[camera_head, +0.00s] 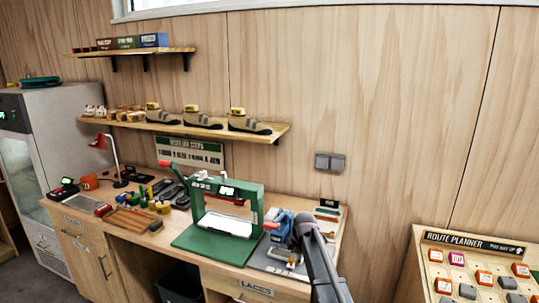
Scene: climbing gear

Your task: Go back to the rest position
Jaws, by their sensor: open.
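My dark arm (318,262) rises from the bottom edge, right of centre, and its upper end overlaps the right part of the workbench. I cannot make out gripper fingers in this view. The part of the bench directly behind the arm is hidden. I cannot tell whether the arm touches anything there.
A green press (240,212) stands on the wooden workbench, with a blue device (281,226) to its right, close to my arm. Shoes (249,123) stand on the lower shelf (172,125). A route planner board (436,243) is at the right. Floor lies left.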

